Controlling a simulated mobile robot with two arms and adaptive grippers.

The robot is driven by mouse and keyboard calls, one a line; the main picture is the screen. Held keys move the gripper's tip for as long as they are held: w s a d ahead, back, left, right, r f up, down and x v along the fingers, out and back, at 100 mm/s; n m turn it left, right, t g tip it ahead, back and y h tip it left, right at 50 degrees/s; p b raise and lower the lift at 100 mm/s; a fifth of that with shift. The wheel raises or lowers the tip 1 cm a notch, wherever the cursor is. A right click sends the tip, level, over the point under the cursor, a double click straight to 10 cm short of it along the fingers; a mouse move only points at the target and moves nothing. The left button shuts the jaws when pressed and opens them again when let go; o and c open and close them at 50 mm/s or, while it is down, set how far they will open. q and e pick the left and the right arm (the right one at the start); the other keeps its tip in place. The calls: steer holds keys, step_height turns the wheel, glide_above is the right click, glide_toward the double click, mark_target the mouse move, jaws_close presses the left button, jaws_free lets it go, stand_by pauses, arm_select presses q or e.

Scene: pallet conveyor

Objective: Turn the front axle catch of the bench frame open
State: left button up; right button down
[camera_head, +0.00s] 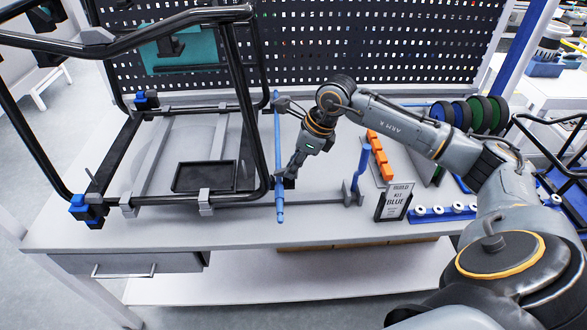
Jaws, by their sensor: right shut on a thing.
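The bench frame (239,100), made of black tubes, stands on the left of the worktable. A long blue axle (278,140) runs from back to front along its right side. My right gripper (287,180) points down at the near part of this axle. It is shut on a small dark part there, which looks like the front axle catch; the fingers largely hide it, and I cannot tell its turn. Another dark fitting (281,104) sits by the axle's far end. Blue fittings (80,206) show at the frame's left corner. My left gripper is out of view.
A stand with an upright blue rod (361,165), a KIT BLUE sign (394,202) and orange blocks (380,155) are right of the gripper. Blue and green wheels (480,113) stand farther right. A pegboard (380,50) closes the back. The table's front strip (150,238) is clear.

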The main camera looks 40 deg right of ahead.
steer(key=m+b, duration=0.1)
steer(key=m, duration=0.1)
steer(key=m+h+b, duration=0.1)
steer(key=m+b, duration=0.1)
steer(key=shift+a+f+m+t+h, duration=0.2)
steer(key=shift+m+t+h, duration=0.1)
steer(key=shift+t, duration=0.1)
steer(key=m+h+b, duration=0.1)
steer(key=m+b, duration=0.1)
steer(key=m, duration=0.1)
steer(key=shift+m, duration=0.4)
steer(key=m+h+b, duration=0.1)
steer(key=m, duration=0.2)
steer(key=shift+a+r+h+b, duration=0.15)
steer(key=shift+h+b, duration=0.25)
steer(key=shift+m+h+b, duration=0.5)
steer(key=shift+m+h, duration=0.1)
steer(key=shift+m, duration=1.2)
steer(key=c, duration=1.3)
jaws_free()
steer(key=shift+c, duration=0.2)
steer(key=v, duration=1.2)
steer(key=shift+w, duration=0.2)
steer(key=shift+r, duration=0.1)
